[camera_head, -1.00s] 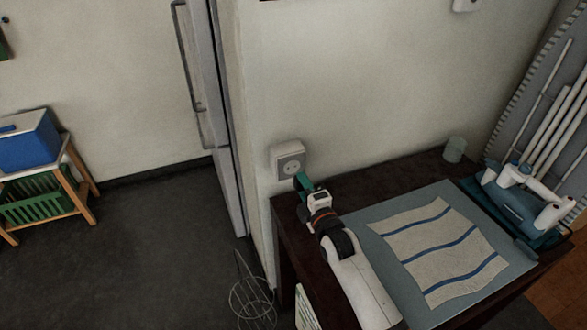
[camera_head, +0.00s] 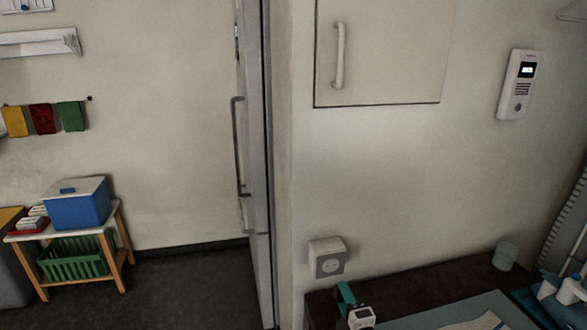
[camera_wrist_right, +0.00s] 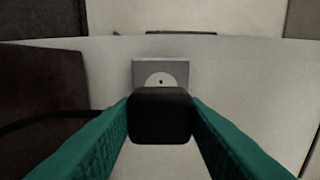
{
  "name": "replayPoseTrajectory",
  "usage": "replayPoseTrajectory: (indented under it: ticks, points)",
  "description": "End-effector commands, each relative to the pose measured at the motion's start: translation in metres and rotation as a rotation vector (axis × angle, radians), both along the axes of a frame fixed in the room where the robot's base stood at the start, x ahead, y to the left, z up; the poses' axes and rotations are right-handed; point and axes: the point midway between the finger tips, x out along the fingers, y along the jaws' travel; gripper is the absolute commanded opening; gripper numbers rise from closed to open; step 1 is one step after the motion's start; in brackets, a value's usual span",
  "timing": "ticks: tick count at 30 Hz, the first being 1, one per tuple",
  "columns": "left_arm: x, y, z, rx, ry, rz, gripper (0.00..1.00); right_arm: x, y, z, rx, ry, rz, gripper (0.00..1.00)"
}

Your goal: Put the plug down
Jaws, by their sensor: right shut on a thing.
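The plug (camera_wrist_right: 160,115) is a black block in the right wrist view. My right gripper (camera_wrist_right: 160,118) has its teal fingers shut on it, one on each side. Behind the plug, the grey wall socket (camera_wrist_right: 160,72) shows, with the plug covering its lower part. In the head view my right gripper (camera_head: 345,296) is at the bottom, just below the wall socket (camera_head: 328,258), over the dark table; the plug cannot be made out there. My left gripper is not in view.
The dark table (camera_head: 400,298) runs along the wall, with a greenish cup (camera_head: 506,256) at its back and a grey-blue mat (camera_head: 505,312) at the front. A tall door (camera_head: 255,200) stands left of the wall corner. A blue box (camera_head: 78,205) sits on a stand at left.

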Motion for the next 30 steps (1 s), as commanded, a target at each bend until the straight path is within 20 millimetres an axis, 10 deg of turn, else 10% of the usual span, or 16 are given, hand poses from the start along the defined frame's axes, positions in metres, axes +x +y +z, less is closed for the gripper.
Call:
replayPoseTrajectory:
  ticks: [18, 30]
  points:
    - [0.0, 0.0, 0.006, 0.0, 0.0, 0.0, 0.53, -0.192, -0.033, 0.046, 0.014, 0.003, -0.141, 0.01]
    - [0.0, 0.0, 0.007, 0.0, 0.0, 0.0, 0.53, -0.229, -0.048, 0.072, -0.006, 0.001, -0.189, 0.01]
